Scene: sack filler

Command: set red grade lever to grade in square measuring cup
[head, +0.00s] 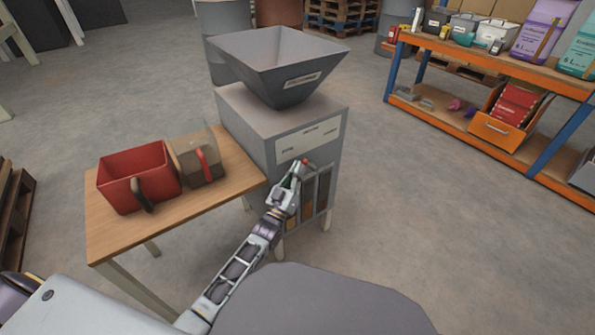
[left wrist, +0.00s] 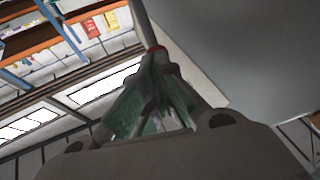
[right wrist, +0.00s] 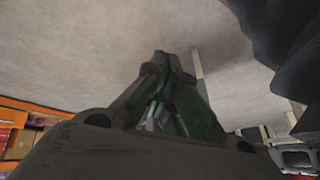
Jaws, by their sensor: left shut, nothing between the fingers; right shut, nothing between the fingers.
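The red grade lever (head: 306,161) shows as a small red knob on the front of the grey sack filler (head: 248,125), above a row of narrow windows (head: 308,195) with brownish fill. My left gripper (head: 299,169) is shut and empty, its tips right at the knob. In the left wrist view a bit of red (left wrist: 154,48) shows at the fingertips; I cannot tell whether they touch. The clear square measuring cup (head: 190,145) with a red handle stands on the wooden table and holds something brown. My right gripper (right wrist: 161,60) is shut and empty, over bare floor in its view.
A red bin (head: 120,187) with a dark handle stands beside the cup on the wooden table (head: 200,220). A grey hopper (head: 275,60) tops the filler. An orange and blue shelf (head: 460,60) with boxes and sacks is at the right. Floor between is clear.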

